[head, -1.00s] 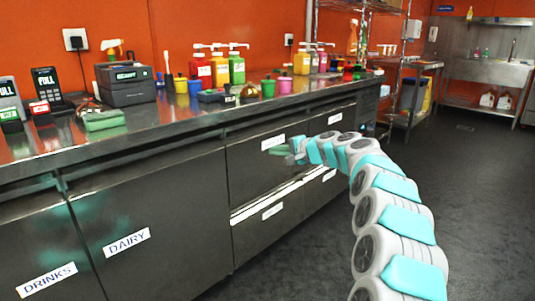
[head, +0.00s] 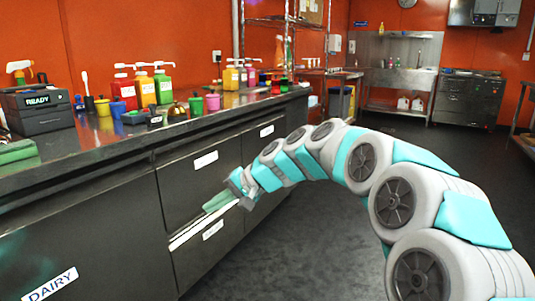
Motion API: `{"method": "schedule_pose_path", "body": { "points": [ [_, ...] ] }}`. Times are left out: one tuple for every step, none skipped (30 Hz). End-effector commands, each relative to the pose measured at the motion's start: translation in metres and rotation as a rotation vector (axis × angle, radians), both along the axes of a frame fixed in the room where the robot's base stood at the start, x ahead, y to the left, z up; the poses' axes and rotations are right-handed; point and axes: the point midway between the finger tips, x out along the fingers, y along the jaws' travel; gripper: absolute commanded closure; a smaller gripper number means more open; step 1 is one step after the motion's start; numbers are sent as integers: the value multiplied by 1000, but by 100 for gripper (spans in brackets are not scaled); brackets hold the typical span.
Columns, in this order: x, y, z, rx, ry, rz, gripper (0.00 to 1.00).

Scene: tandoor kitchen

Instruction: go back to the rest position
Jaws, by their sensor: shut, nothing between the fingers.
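My arm reaches in from the lower right of the head view and bends left over the floor. Its end, my gripper (head: 222,198), is in front of the counter's drawer fronts, near the pale edge of the lower drawer (head: 190,230). The gripper is shut and holds nothing. It is small in the picture, and I cannot tell whether it touches the drawer front.
The steel counter (head: 95,150) runs along the left, with pump bottles (head: 144,88), coloured cups and a black device reading READY (head: 40,108) on top. Open dark floor (head: 290,240) lies right of it. A sink unit (head: 395,85) and oven (head: 468,100) stand at the back.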

Motion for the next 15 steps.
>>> {"method": "schedule_pose_path", "body": {
  "points": [
    [-22, -11, -1, -42, -1, 22, 100],
    [-36, -16, -6, -71, 4, 39, 100],
    [-53, -25, -11, -110, 5, 57, 100],
    [-66, -32, -15, -139, 6, 70, 100],
    [-79, -39, -20, -169, 13, 83, 100],
    [-96, -49, -26, -209, 16, 98, 100],
    [-108, -57, -30, -241, 20, 108, 100],
    [-122, -66, -36, -271, 29, 119, 100],
    [-139, -77, -43, -312, 35, 133, 100],
    [-152, -87, -48, -342, 41, 142, 100],
    [-165, -96, -54, -374, 52, 152, 100],
    [-182, -109, -61, -417, 62, 163, 100],
    [-195, -119, -66, -446, 69, 169, 100],
    [-208, -129, -72, -478, 80, 176, 100],
    [-225, -144, -80, -519, 94, 183, 100]
  ]
}}
